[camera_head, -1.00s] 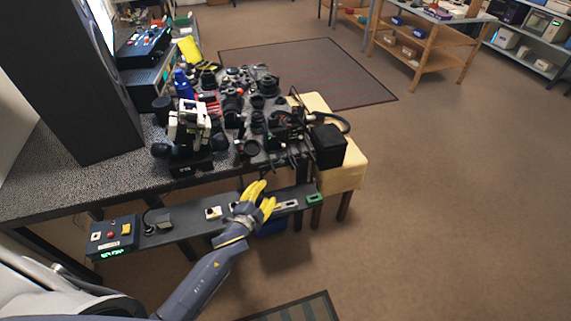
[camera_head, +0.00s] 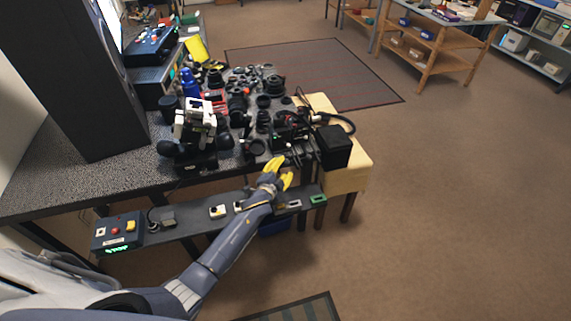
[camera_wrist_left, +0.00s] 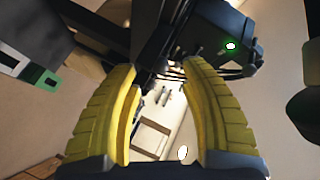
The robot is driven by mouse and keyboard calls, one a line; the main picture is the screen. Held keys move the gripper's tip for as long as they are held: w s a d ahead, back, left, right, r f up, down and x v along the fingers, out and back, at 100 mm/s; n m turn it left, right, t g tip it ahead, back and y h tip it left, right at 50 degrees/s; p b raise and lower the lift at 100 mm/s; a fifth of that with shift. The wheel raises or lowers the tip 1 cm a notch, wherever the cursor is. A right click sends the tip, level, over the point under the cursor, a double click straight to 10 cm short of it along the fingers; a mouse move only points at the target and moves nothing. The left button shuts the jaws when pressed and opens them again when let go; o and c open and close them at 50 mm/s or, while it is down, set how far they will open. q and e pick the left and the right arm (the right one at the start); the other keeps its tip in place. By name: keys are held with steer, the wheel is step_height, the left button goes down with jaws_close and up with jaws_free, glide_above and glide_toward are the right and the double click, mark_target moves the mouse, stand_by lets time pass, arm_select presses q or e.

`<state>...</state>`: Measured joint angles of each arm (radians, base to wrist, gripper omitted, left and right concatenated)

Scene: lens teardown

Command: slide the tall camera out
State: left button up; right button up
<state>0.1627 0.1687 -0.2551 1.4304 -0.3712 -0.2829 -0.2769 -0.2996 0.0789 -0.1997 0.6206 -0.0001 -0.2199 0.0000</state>
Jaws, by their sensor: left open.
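Many dark cameras and lenses crowd the bench top; I cannot tell for sure which one is the tall camera. My left gripper (camera_head: 283,171) has yellow fingers and is open at the bench's front edge, below the dark gear on the right of the crowd. In the left wrist view the open gripper (camera_wrist_left: 160,68) shows a dark upright piece with thin cables (camera_wrist_left: 168,45) beyond and between its fingertips. I see no grip on it; whether a finger touches it cannot be told. My right gripper is not in view.
A black box (camera_head: 332,147) stands on a pale yellow block (camera_head: 352,178) right of the gripper, with a cable looping over it. A black-and-white device (camera_head: 196,122) stands left of it. A narrow control shelf (camera_head: 185,228) runs below the bench front. Floor is open to the right.

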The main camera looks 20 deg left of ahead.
mark_target(285, 164)
arm_select(q)
steer(key=shift+x, duration=1.7)
steer(key=shift+c, duration=0.2)
jaws_close()
